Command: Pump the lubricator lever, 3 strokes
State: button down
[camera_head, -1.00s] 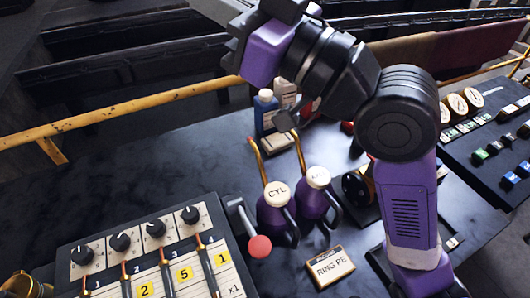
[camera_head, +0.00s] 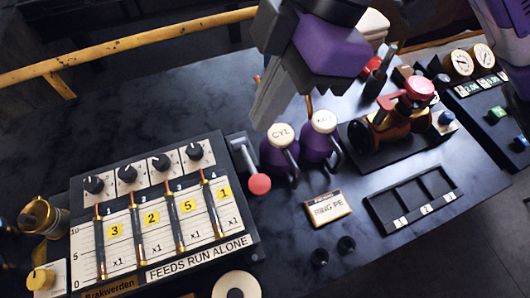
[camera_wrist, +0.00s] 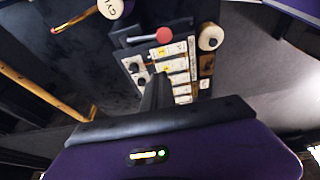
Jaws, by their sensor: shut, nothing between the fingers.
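The lubricator (camera_head: 160,215) is a box with dials on top and several sight-glass columns with number tags. Its lever (camera_head: 250,160) sticks out at the right side and ends in a red knob (camera_head: 259,184). The red knob also shows in the wrist view (camera_wrist: 164,35), beyond my fingertips. My gripper (camera_head: 262,118) is shut and empty, with its fingers pointing down, above and behind the lever. In the wrist view my shut fingers (camera_wrist: 157,85) point towards the lubricator. They look apart from the lever.
Two purple oil cans, CYL (camera_head: 280,135) and a second (camera_head: 322,122), stand just right of the lever. A RING PE card (camera_head: 328,208), a slotted tray (camera_head: 415,200) and a brass-and-red valve (camera_head: 405,110) lie further right. A yellow rail (camera_head: 130,45) runs along the back.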

aim_at(257, 182)
jog(key=shift+s+d+f+h, duration=0.2)
jog(key=shift+d+h, duration=0.1)
jog(key=shift+d, duration=0.25)
jog(key=shift+s+d+f+h, duration=0.15)
jog(key=shift+d+h, duration=0.15)
jog(key=shift+d, duration=0.2)
jog(key=x, duration=1.4)
jog(key=shift+d, duration=0.4)
